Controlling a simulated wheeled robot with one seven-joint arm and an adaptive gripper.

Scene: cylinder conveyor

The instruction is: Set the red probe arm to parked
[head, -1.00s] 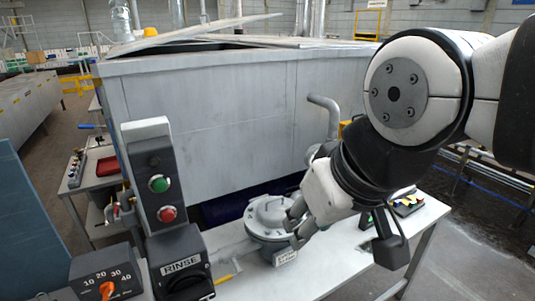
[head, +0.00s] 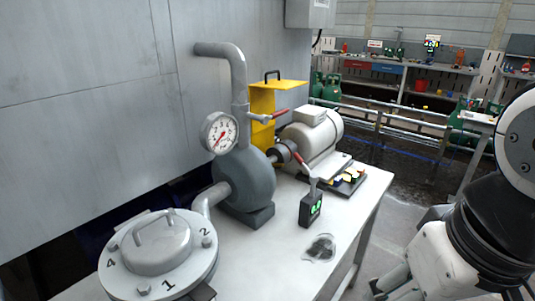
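A small black box (head: 311,208) with a lit green face stands on the white bench. A grey post rises from it, and a red arm (head: 302,162) slants from the post up and to the left, toward the motor's shaft end. I take this to be the red probe arm; its tip lies in front of the pump and motor coupling, and I cannot tell if it touches. My gripper (head: 388,287) is at the lower right, beyond the bench's right edge and apart from the arm. Its fingers are partly cut off by the frame's bottom, so its opening is unclear.
A grey pump (head: 247,185) with a gauge (head: 219,133) and a cream motor (head: 312,140) stand behind the box. A red-handled valve (head: 265,117) is on the pipe. A lidded round housing (head: 160,262) is at front left. A dark round patch (head: 320,247) lies on the bench.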

